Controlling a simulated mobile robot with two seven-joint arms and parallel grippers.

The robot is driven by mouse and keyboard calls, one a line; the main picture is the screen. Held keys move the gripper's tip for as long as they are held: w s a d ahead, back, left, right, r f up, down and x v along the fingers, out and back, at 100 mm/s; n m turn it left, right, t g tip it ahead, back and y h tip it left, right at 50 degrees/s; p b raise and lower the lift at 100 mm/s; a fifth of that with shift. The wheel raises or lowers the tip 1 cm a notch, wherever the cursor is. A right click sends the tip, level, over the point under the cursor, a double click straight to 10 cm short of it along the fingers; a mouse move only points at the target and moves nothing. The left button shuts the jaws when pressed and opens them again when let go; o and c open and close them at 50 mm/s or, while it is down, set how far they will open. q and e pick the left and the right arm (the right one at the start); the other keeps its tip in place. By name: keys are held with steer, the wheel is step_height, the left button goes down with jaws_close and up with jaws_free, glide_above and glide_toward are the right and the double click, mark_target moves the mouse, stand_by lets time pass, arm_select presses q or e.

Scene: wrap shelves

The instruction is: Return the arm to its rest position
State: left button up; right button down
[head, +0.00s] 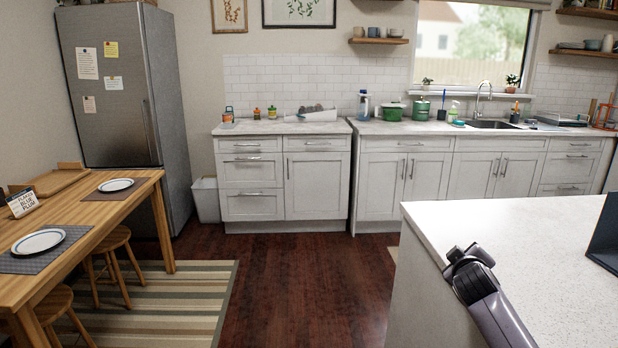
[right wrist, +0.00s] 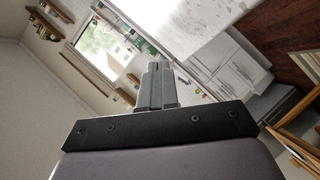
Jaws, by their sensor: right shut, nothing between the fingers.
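My right arm comes in from the lower right in the head view, over the corner of the white island counter. Its dark end (head: 470,262) points away from me and toward the left. In the right wrist view, my right gripper (right wrist: 158,68) has its two fingers pressed together with nothing between them. That view is tilted and looks out across the kitchen. My left gripper and left arm do not show in the head view.
The white speckled island (head: 540,235) fills the lower right. A wooden table (head: 85,212) with plates (head: 116,185) and stools (head: 112,245) stands at left, near the fridge (head: 125,95). White cabinets (head: 255,205) line the back wall. The dark wood floor (head: 300,290) between is clear.

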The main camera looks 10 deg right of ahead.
steer(key=w+a+r+m+t+y, duration=0.2)
steer(key=w+a+r+t+y, duration=0.25)
steer(key=a, duration=0.25)
steer(key=s+a+f+g+y, duration=0.1)
steer(key=s+a+f+y, duration=0.1)
steer(key=s+a+f, duration=0.55)
steer(key=s+a+f+g+y, duration=0.2)
steer(key=s+a+f, duration=0.1)
steer(key=s+f, duration=0.85)
steer(key=s+a+f+g, duration=0.1)
steer(key=s+a+f, duration=0.2)
steer(key=s, duration=0.7)
steer(key=s+a+f+g+y, duration=0.1)
steer(key=s+a+f, duration=0.3)
steer(key=s, duration=0.6)
step_height(320, 180, down, 2)
steer(key=shift+f+g, duration=0.25)
steer(key=shift+g, duration=0.5)
